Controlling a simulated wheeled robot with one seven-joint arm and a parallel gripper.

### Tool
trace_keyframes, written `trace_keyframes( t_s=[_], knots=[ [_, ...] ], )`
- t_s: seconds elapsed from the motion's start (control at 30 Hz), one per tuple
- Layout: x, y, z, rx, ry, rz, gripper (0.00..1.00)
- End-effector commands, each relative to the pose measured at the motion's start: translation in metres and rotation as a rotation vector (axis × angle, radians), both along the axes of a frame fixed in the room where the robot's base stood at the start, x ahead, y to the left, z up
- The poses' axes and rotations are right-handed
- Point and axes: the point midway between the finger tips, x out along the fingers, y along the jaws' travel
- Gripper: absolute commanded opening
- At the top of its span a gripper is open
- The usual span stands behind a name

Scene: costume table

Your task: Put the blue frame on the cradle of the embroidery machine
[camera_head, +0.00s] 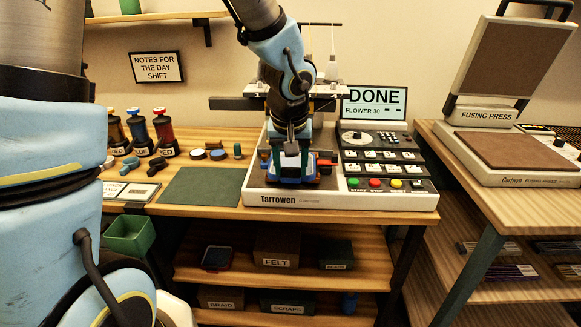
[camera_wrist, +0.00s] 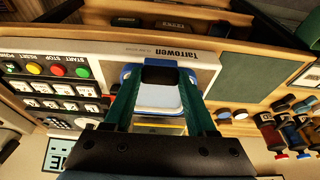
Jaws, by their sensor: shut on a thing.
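The blue frame (camera_head: 290,183) is at the front of the embroidery machine (camera_head: 370,200), above its white base. In the wrist view the blue frame (camera_wrist: 157,98) shows a pale panel, blue corners and a dark block at its front. My gripper (camera_head: 290,163) points down onto the frame. In the wrist view the green fingers of my gripper (camera_wrist: 160,82) stand on both sides of it, shut on it. The cradle is mostly hidden by the frame and fingers; I cannot tell whether the frame touches it. The machine's screen (camera_head: 374,103) reads DONE, FLOWER 30.
A bare green mat (camera_head: 201,186) lies left of the machine. A green bin (camera_head: 129,236) hangs at the left front. The fusing press (camera_head: 510,140) stands on another table to the right.

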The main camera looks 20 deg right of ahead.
Motion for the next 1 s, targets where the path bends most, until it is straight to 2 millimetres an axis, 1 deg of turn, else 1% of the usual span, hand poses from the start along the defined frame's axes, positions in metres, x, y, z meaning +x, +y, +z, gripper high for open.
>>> trace_keyframes(
  t_s=[0.2, 0.4, 0.6, 1.0],
  knots=[
    [0.017, -0.008, -0.009, 0.000, 0.001, 0.000, 0.08],
    [0.028, -0.013, -0.015, 0.001, 0.001, -0.001, 0.08],
    [0.033, -0.016, -0.017, 0.000, 0.000, -0.002, 0.08],
    [0.034, -0.016, -0.017, 0.001, 0.000, -0.002, 0.08]
  ],
)
